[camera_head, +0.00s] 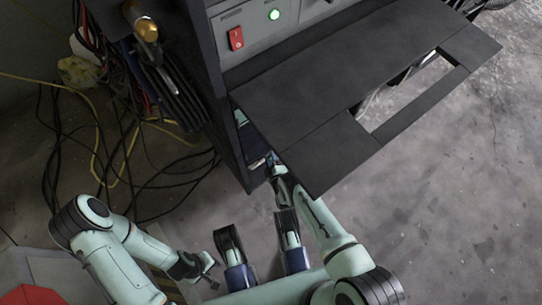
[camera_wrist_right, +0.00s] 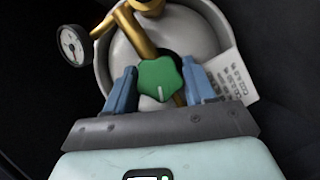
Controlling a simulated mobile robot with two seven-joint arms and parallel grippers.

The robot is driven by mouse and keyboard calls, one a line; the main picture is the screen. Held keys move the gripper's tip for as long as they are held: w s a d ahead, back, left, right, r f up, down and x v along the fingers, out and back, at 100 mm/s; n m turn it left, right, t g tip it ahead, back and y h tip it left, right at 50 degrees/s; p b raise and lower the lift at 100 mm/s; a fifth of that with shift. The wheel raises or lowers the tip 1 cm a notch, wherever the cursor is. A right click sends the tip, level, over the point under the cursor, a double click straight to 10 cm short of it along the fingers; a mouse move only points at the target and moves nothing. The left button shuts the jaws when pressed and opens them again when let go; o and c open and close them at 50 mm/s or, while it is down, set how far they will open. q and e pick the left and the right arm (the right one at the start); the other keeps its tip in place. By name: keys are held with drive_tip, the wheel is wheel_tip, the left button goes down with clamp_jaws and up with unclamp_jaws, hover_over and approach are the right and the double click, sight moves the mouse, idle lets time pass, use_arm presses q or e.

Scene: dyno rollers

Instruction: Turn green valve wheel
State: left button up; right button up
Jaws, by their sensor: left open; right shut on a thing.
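The green valve wheel (camera_wrist_right: 160,80) shows in the right wrist view, on top of a grey gas cylinder (camera_wrist_right: 200,30) with brass fittings. My right gripper (camera_wrist_right: 160,70) has its two blue fingers on either side of the wheel and is shut on it. In the head view my right arm reaches under a dark shelf into the cabinet, so the wheel is hidden there. My left gripper (camera_head: 207,265) is open and empty at the lower left, low over the floor and away from the cabinet.
The dark fold-out shelf (camera_head: 345,85) juts from the cabinet (camera_head: 230,100) above my right forearm. A round gauge (camera_wrist_right: 73,45) and a white label (camera_wrist_right: 228,75) are by the cylinder. Loose cables (camera_head: 110,165) lie at left. Floor at right is clear.

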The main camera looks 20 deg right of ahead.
drive_tip(key=shift+n, duration=0.4)
idle(0.3)
drive_tip(key=o, duration=1)
drive_tip(key=shift+c, duration=0.2)
